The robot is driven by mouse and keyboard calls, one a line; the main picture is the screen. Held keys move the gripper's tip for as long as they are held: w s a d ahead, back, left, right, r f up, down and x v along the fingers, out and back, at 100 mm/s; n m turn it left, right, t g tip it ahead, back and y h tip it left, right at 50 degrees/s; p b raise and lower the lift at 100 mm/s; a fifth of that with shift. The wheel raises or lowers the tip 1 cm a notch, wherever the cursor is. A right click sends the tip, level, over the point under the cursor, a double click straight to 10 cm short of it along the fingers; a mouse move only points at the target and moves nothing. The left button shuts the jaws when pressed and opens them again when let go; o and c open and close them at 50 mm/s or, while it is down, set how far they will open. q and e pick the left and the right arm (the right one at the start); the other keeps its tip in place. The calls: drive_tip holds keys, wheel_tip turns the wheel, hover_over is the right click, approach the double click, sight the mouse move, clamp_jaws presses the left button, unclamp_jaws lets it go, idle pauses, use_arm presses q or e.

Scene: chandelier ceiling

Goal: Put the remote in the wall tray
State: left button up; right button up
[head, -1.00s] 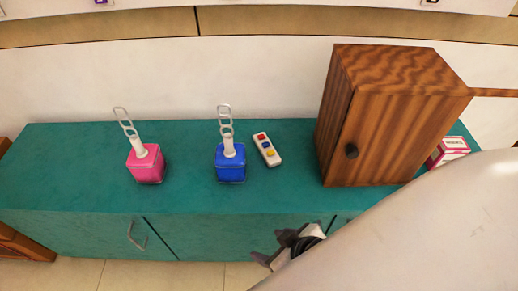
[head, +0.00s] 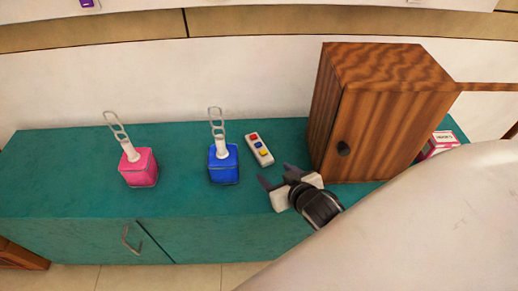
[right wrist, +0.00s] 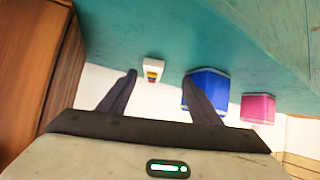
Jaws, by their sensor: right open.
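The remote (head: 259,149) is white with red, blue and yellow buttons. It lies on the teal cabinet top (head: 190,196), between a blue cube-shaped holder and a wooden box. In the right wrist view the remote (right wrist: 153,70) shows beyond and between my open fingers. My right gripper (head: 275,175) is open and empty, just in front of the remote and apart from it. It also shows in the right wrist view (right wrist: 162,92). My left gripper is not in view. I cannot make out a wall tray for certain.
The blue holder (head: 223,165) and a pink holder (head: 139,170), each with a pale looped handle, stand left of the remote. The wooden box (head: 385,130) stands close on the right, with a pink-and-white carton (head: 440,143) beyond it. A wall ledge (head: 260,21) runs along the back.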

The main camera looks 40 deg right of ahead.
sight(260, 147)
drive_tip(key=w, duration=0.1)
drive_tip(key=w+d+t, duration=0.1)
drive_tip(key=w+t, duration=0.1)
drive_tip(key=shift+w+d, duration=0.3)
drive_tip(key=shift+d, duration=0.1)
drive_tip(key=shift+t, duration=0.3)
drive_tip(key=b+x, duration=0.1)
drive_tip(key=x, duration=0.4)
drive_tip(key=shift+d+b+x, duration=0.15)
drive_tip(key=shift+b+x, duration=0.1)
drive_tip(key=shift+x, duration=1.1)
drive_tip(key=shift+d+b+x, duration=0.1)
drive_tip(key=shift+b+x, duration=0.15)
drive_tip(key=shift+x, duration=1.1)
drive_tip(key=shift+s, duration=0.1)
drive_tip(key=c, duration=1.3)
